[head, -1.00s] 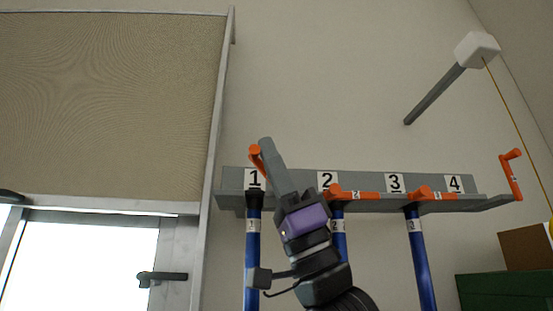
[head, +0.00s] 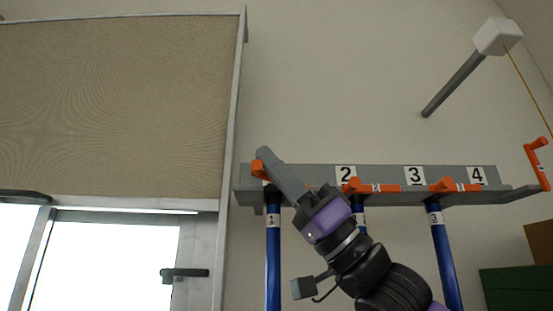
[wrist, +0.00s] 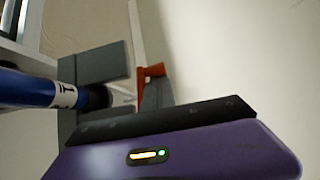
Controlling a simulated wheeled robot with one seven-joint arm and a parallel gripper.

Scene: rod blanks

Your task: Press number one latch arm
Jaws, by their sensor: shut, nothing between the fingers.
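The number one latch arm (head: 259,169) is orange and shows at the left end of the grey rack (head: 400,176). My gripper (head: 268,156) lies across it from the lower right, its fingers shut and empty. The fingers hide most of the latch arm and the number 1 label, so its full angle is unclear. Touching seems likely but cannot be told for certain. In the wrist view an orange piece (wrist: 152,71) shows just beyond the fingers. The blue rod 1 (head: 273,255) hangs below this latch; it also shows in the wrist view (wrist: 25,88).
Latch arms 2 (head: 375,187) and 3 (head: 455,186) lie level above blue rods. Latch arm 4 (head: 538,165) stands raised, with no rod seen there. A white block on a grey bar (head: 497,37) juts out upper right. A door (head: 110,260) is at left.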

